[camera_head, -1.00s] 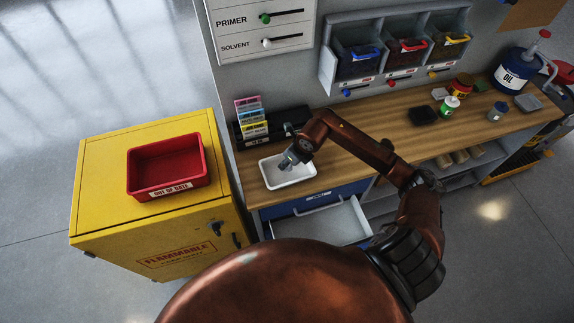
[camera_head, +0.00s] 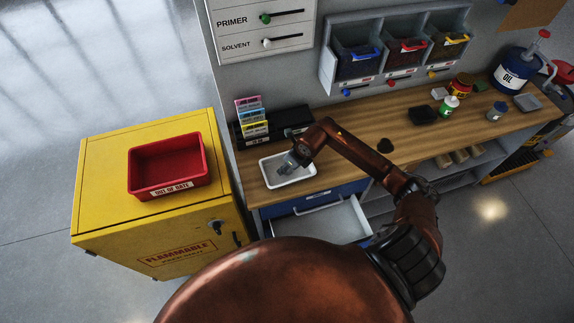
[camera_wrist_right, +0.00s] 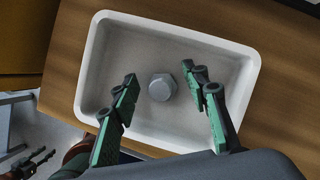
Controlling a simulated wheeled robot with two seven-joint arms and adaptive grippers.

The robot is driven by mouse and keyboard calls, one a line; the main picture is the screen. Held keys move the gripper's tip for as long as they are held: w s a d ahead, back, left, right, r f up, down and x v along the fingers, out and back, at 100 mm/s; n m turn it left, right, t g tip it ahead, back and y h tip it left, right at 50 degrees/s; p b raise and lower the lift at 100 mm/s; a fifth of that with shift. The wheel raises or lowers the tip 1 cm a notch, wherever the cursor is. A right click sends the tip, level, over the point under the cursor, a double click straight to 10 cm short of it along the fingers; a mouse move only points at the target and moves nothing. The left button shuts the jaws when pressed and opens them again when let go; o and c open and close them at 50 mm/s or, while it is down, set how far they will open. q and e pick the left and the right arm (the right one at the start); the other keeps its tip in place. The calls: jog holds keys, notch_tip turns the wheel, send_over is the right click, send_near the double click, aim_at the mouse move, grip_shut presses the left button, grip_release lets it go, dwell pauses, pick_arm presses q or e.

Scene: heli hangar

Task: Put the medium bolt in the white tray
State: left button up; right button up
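The white tray (camera_head: 302,177) lies on the left part of the wooden workbench. It also fills the middle of the right wrist view (camera_wrist_right: 180,38). A grey bolt (camera_wrist_right: 161,87) with a hexagonal head rests on the tray floor in that view, seen from its head end. My right gripper (camera_wrist_right: 161,82) is open, its green-padded fingers apart on either side of the bolt and not touching it. In the head view my right gripper (camera_head: 288,164) is over the tray and hides the bolt. Part of what looks like my left gripper (camera_wrist_right: 28,165) shows at the lower left of the wrist view.
A red bin (camera_head: 168,168) sits on a yellow flammables cabinet (camera_head: 105,160) at the left. A drawer (camera_head: 325,222) below the bench stands open.

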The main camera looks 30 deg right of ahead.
jog(key=b+v, duration=0.1)
jog(key=v, duration=1.1)
jog(key=shift+r, duration=0.1)
